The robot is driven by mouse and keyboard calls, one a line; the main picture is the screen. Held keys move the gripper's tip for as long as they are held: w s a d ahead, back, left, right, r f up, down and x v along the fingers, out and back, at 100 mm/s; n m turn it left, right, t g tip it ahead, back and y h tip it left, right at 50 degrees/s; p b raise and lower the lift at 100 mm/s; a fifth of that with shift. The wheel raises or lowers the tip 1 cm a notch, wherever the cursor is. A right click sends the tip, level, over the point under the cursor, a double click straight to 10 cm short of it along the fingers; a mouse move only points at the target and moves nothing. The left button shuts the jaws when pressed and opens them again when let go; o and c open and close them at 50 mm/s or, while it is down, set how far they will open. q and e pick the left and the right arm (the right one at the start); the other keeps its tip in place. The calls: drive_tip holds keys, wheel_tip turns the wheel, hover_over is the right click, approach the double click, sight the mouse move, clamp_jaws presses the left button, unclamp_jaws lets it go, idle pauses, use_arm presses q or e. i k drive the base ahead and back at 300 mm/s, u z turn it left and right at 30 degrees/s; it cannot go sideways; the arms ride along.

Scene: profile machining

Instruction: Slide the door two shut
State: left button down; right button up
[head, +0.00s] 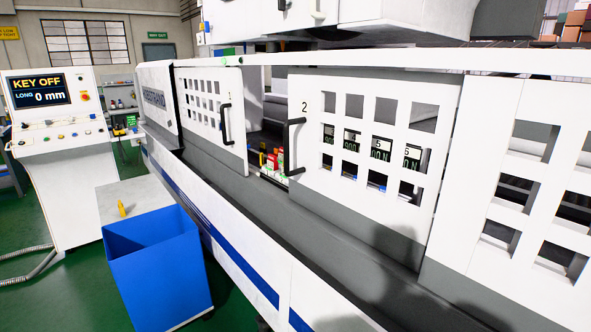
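Door two (373,97) is a white panel with rows of square windows, marked "2", on the front of the long machine. Its black handle (293,147) is an upright bar at its left edge. Door one (208,108), marked "1", stands to the left, with its own black handle (226,124) near its right edge. A gap (265,135) lies between the two doors, and red and green parts show inside it. Neither of my grippers is in view.
A control console (55,110) reading "KEY OFF" stands at the left. A blue bin (158,275) stands on the green floor before the machine, with a grey-topped surface (140,195) behind it. The machine's grey ledge (260,220) runs below the doors.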

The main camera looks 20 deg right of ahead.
sight(401, 230)
drive_tip(key=z, duration=0.45)
drive_tip(key=i, duration=0.75)
drive_tip(key=z, duration=0.65)
